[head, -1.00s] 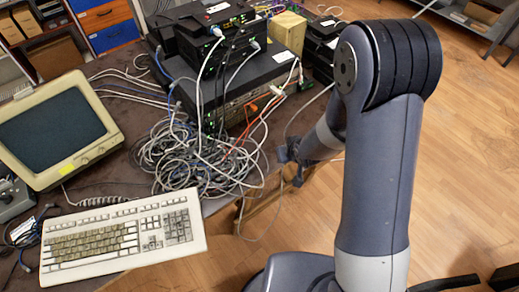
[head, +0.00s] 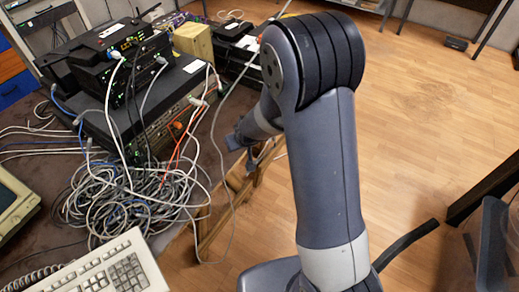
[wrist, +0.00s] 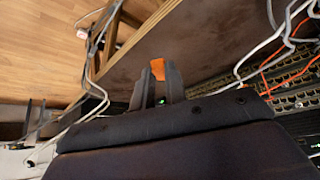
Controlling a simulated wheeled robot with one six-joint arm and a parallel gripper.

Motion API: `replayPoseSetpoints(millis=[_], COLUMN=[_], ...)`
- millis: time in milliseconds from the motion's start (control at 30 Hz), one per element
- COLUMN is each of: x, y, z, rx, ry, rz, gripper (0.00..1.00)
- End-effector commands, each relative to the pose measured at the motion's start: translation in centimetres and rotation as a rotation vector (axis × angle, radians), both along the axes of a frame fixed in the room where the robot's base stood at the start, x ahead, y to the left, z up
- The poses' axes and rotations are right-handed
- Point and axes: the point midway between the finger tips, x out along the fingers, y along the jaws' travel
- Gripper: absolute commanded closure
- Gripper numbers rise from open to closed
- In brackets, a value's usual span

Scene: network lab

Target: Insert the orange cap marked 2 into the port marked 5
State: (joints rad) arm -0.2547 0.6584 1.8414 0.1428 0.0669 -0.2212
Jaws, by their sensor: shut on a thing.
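In the wrist view my gripper (wrist: 158,78) has its two fingers closed around a small orange cap (wrist: 157,68), which sticks out past the fingertips. No number on the cap is readable. Behind it is a dark brown table surface. Rows of ports (wrist: 290,103) on a rack unit show at the right of the wrist view, apart from the cap; no port label is readable. In the head view my gripper (head: 238,141) is small, right of the rack unit (head: 150,128) and beyond the table edge. The cap cannot be made out there.
A tangle of grey cables (head: 125,200) lies in front of the rack unit. Orange cables (head: 180,150) and white cables hang from its front. A keyboard (head: 110,268) is at lower left. A beige box (head: 192,42) stands behind. Wooden floor (head: 420,110) is open at right.

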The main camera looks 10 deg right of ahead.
Motion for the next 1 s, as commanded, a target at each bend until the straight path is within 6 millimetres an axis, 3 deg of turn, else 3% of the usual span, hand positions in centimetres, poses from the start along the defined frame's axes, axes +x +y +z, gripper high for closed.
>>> replayPoseSetpoints(millis=[33,200,300,400,600,1000], x=[0.5,0.7,0.1,-0.7,-1.7,0.0], y=[2.3,11.1,15.8,19.2,22.3,24.6], z=[-0.9,-1.4,-1.1,-0.8,-0.1,0.3], rx=[0.001,0.009,0.018,0.026,0.036,0.036], ry=[-0.004,0.000,0.002,0.003,0.004,0.006], rz=[0.051,0.256,0.368,0.453,0.534,0.539], gripper=[1.00,1.00,1.00,1.00,1.00,1.00])
